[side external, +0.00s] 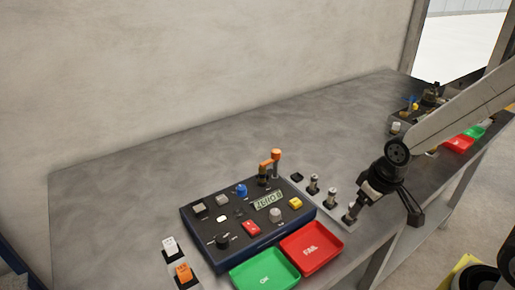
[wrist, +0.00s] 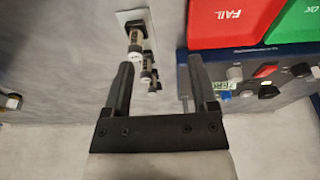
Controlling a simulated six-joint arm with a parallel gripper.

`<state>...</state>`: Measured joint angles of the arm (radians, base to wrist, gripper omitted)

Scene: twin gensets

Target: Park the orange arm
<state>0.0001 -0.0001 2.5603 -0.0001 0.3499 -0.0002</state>
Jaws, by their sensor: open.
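In the side external view, a small orange arm (side external: 270,158) stands at the back right corner of a dark control panel (side external: 207,236). It has a raised orange knob and a lower orange part beside it on dark posts. Whether it is latched is too small to tell. I cannot make it out in the wrist view. My gripper (side external: 386,212) is right of the panel, low by the metal-capped cylinders, apart from the orange arm. In the wrist view my gripper (wrist: 160,62) has its fingers spread with nothing held; the cylinders (wrist: 135,45) show beyond the gap.
A red FAIL tray (side external: 312,247) and a green OK tray (side external: 264,270) stand at the panel's front. White and orange rocker switches (side external: 183,273) are at left. A second station with trays (side external: 459,143) lies far right. The table behind the panel is clear.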

